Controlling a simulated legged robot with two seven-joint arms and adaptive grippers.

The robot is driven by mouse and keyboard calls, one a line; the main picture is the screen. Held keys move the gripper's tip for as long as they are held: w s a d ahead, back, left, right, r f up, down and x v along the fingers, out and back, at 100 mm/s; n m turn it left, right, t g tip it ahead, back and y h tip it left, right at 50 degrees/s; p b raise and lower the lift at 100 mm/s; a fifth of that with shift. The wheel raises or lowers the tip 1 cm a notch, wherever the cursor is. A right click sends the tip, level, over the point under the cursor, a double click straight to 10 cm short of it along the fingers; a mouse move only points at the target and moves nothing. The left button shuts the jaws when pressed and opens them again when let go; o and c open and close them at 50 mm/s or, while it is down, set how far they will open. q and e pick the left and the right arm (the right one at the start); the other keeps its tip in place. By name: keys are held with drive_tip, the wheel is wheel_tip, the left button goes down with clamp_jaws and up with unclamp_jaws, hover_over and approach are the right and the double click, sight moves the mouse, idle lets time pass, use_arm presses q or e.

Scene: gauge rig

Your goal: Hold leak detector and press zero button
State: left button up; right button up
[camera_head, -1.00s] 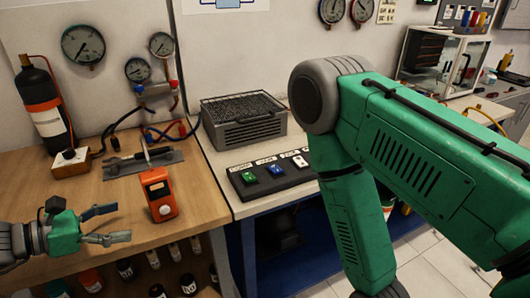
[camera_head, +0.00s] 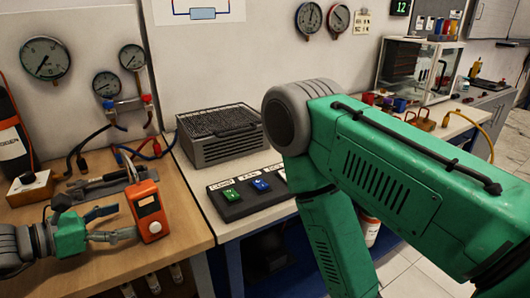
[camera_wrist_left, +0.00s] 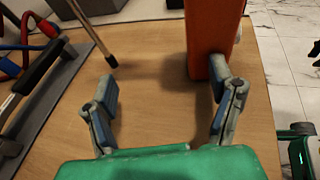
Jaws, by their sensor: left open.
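The orange leak detector (camera_head: 148,212) stands upright on the wooden bench, at lower left in the head view. In the left wrist view its orange body (camera_wrist_left: 211,40) rises beside the right fingertip; I cannot tell whether they touch. My left gripper (camera_head: 114,225) is open, with its fingers pointing at the detector's left side. In the left wrist view the space between the fingers (camera_wrist_left: 163,108) is empty. The black button panel (camera_head: 240,206) shows a green button (camera_head: 230,195) and a blue button (camera_head: 261,185). Its right end is hidden behind my right arm. My right gripper is out of view.
A grey tool with a thin rod lies on a dark mat (camera_head: 97,190) behind the left gripper. A grey vented box (camera_head: 222,139) stands behind the panel. Bare wood lies in front of the detector.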

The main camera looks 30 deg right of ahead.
use_arm(q)
drive_tip(key=shift+w+d+f, duration=0.15)
drive_tip(key=shift+d+f, duration=0.1)
drive_tip(key=shift+w, duration=0.1)
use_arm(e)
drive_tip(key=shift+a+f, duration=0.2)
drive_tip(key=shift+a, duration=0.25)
use_arm(q)
drive_tip(key=shift+d, duration=0.15)
drive_tip(key=c, duration=0.5)
drive_tip(key=shift+d, duration=0.15)
clamp_jaws()
drive_tip(key=shift+o, duration=1.7)
unclamp_jaws()
drive_tip(key=shift+a, duration=0.25)
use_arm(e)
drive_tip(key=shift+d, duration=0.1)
use_arm(q)
drive_tip(key=shift+d, duration=0.15)
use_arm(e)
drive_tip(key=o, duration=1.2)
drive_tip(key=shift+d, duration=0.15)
